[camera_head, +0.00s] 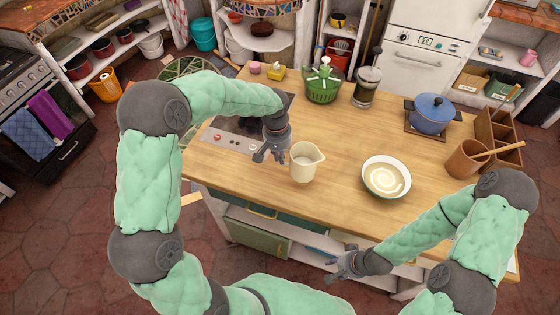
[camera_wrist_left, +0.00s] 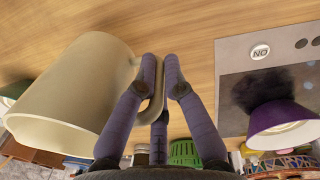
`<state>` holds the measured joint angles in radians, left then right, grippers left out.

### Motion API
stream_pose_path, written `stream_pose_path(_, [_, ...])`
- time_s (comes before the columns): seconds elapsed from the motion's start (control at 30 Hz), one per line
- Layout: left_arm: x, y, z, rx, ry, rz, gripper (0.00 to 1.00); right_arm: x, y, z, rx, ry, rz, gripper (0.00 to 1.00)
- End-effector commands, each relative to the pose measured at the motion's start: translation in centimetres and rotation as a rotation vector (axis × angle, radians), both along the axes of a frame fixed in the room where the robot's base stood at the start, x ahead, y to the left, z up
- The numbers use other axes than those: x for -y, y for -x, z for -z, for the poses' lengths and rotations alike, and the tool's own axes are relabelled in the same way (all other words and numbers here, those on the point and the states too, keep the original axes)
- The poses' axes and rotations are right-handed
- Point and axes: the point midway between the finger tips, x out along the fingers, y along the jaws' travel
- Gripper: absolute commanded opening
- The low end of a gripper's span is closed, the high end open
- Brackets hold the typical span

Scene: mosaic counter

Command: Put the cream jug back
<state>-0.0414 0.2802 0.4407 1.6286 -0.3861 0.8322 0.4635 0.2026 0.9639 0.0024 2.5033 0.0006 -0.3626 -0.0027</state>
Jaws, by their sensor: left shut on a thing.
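The cream jug (camera_head: 303,168) is a pale, cream-coloured pitcher near the middle of the wooden counter in the head view. It looks upright, with its spout to the right and its handle to the left. My left gripper (camera_head: 268,153) is at its left side. In the left wrist view the jug (camera_wrist_left: 75,90) fills the left part, and my left gripper (camera_wrist_left: 161,62) is shut on its handle. I cannot tell whether the jug's base touches the counter. My right gripper (camera_head: 340,266) is open and empty, low in front of the counter's front edge.
A cooktop panel (camera_head: 232,140) lies to the left. A green basket (camera_head: 322,88), a glass press (camera_head: 366,90) and a blue pot (camera_head: 432,115) stand farther back. The counter behind the jug is clear.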

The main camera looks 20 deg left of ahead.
Motion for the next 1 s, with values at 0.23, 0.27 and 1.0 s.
stream_pose_path(0.23, [-0.4,-1.0,1.2,0.002,0.001,-0.002,0.00,0.0,0.0,0.2,0.000,0.000,0.000,0.40])
stream_pose_path(0.27, [-0.4,-1.2,1.5,0.001,0.001,-0.002,0.00,0.0,0.0,0.2,0.000,0.000,0.000,0.40])
stream_pose_path(1.0, [-0.4,-1.2,4.8,0.002,0.000,0.000,0.34,0.0,0.0,1.0,0.000,0.000,0.000,0.40])
